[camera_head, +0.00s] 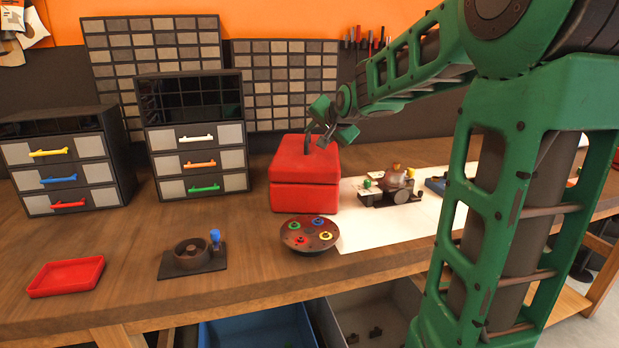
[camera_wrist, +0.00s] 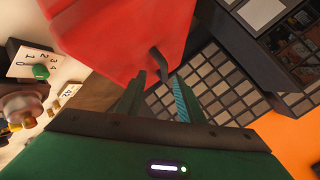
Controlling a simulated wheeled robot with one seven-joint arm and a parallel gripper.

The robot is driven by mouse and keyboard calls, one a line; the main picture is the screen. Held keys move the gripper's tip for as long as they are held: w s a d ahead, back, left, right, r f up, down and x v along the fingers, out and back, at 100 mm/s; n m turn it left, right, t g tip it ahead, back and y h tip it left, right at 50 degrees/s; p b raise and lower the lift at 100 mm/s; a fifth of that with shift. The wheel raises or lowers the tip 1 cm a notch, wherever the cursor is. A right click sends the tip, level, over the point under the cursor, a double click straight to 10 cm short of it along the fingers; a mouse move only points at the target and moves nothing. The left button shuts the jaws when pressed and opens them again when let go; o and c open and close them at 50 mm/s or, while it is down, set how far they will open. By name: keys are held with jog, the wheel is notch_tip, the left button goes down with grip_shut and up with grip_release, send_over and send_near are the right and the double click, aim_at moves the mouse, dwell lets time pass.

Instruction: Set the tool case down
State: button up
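The red tool case (camera_head: 304,194) stands upright on the wooden bench, beside the left edge of a white mat. Its dark handle (camera_head: 308,142) sticks up from the lid. My gripper (camera_head: 333,123) is just above the right part of the lid, with its green fingers spread apart. In the wrist view, the red case (camera_wrist: 120,35) fills the upper middle. Its handle (camera_wrist: 159,64) reaches between the tips of my open fingers (camera_wrist: 159,88), with a gap on each side. I cannot tell whether a finger touches the handle.
A round dish (camera_head: 310,243) with coloured pieces stands close in front of the case. Drawer units (camera_head: 197,160) stand behind left. A small mechanism (camera_head: 393,186) sits on the white mat (camera_head: 375,231) at right. A red tray (camera_head: 66,276) and a dark fixture (camera_head: 192,258) lie front left.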

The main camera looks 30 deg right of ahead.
aim_at(314, 155)
jog(key=x, duration=0.4)
jog(key=shift+d+f, duration=0.2)
jog(key=shift+f, duration=0.05)
